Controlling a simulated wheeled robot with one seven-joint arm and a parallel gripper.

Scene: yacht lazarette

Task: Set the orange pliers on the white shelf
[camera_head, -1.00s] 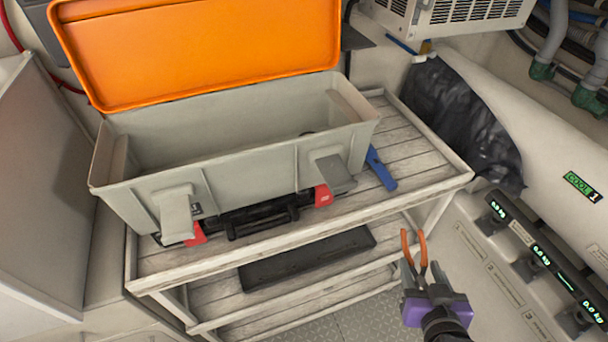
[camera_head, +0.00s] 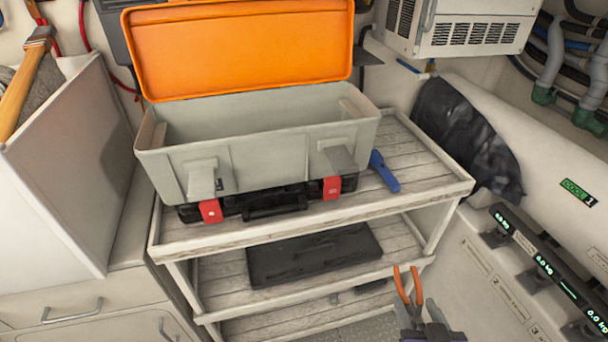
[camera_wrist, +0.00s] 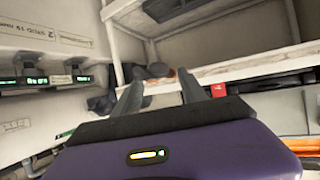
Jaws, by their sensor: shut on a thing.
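The orange pliers (camera_head: 409,285) show their two orange handles pointing up at the bottom of the head view, in front of the shelf's right end. My gripper (camera_head: 412,322) is shut on them, at the bottom edge of that view. In the wrist view, my gripper's two grey fingers (camera_wrist: 160,96) point forward; the pliers are hard to make out there. The white shelf (camera_head: 425,165) is a slatted rack with several levels. The pliers look apart from it, though the exact gap is unclear.
An open grey toolbox (camera_head: 270,155) with an orange lid (camera_head: 240,45) fills much of the top level. A blue object (camera_head: 385,172) lies to its right, with bare slats around it. A black flat case (camera_head: 312,256) lies on the level below. A black bag (camera_head: 465,135) stands behind right.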

